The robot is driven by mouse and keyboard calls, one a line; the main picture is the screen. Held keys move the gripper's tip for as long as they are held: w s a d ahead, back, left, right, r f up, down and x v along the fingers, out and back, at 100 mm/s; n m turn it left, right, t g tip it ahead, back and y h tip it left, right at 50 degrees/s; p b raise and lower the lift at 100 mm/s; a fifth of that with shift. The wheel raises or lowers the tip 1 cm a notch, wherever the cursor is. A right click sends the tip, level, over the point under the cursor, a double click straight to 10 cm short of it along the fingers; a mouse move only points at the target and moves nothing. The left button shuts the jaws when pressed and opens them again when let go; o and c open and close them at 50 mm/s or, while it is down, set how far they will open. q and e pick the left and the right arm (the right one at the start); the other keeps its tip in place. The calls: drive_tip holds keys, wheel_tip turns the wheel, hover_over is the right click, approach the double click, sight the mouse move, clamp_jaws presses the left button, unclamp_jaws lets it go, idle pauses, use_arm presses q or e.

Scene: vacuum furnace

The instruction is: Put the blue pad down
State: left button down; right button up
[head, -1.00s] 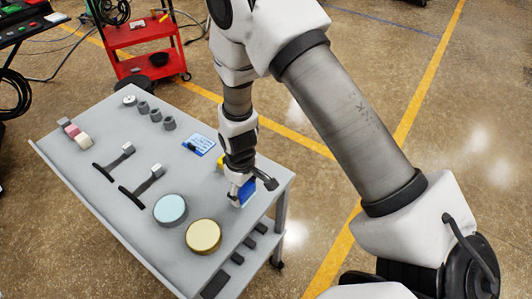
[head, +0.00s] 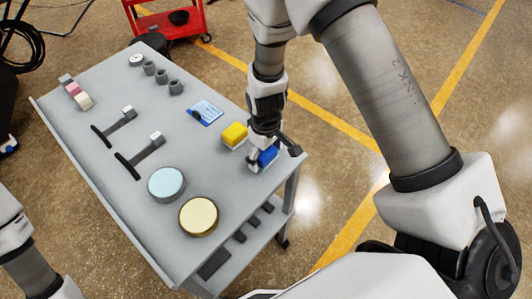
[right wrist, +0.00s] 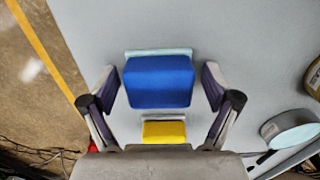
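The blue pad (head: 266,156) is near the right corner of the grey table (head: 221,92). My right gripper (head: 258,156) is over it, pointing down. In the right wrist view the blue pad (right wrist: 158,82) lies between the two fingers of my right gripper (right wrist: 160,86). A gap shows on each side, so the gripper is open around the pad without touching it. The pad seems to rest on the table, with a pale edge behind it. Part of my left arm shows at the lower left of the head view; I cannot make out its gripper.
A yellow block (head: 234,134) stands close beside the blue pad. A blue card (head: 205,112), a pale blue disc (head: 166,184) and a cream disc (head: 198,216) lie nearby. Two black-handled tools and small grey cups are farther left. A red cart (head: 168,22) stands behind.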

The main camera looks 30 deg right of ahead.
sight(265, 153)
drive_tip(key=shift+a+r, duration=0.1)
drive_tip(key=shift+r, duration=0.15)
wheel_tip(265, 153, up, 12)
drive_tip(key=b, duration=0.1)
idle(0.5)
